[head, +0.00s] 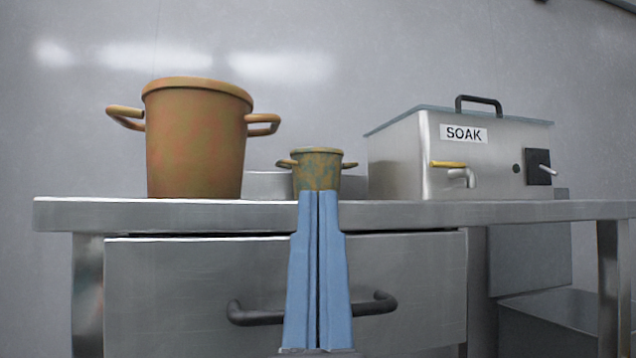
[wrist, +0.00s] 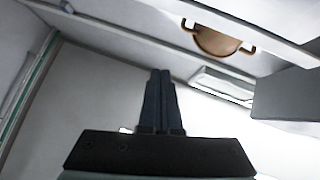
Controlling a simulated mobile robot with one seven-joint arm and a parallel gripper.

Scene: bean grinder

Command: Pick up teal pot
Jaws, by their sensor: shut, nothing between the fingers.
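The teal pot (head: 317,165) is the small two-handled pot on the metal table, mottled teal and rust-brown. In the head view it stands upright between the large pot and the soak box. My gripper (head: 318,193) points upward in front of the table and drawer. Its two blue fingers are pressed together with nothing between them. Its tips overlap the lower part of the pot in the picture; how far apart they are in depth I cannot tell. In the wrist view my gripper (wrist: 160,72) is also shut and empty. I cannot make out the teal pot there.
A large orange-brown pot (head: 197,140) stands at the left of the table (head: 420,211). A brown pot (wrist: 217,42) shows in the wrist view. A metal box labelled SOAK (head: 405,160) stands right. A drawer (head: 180,285) with a dark handle is below the tabletop.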

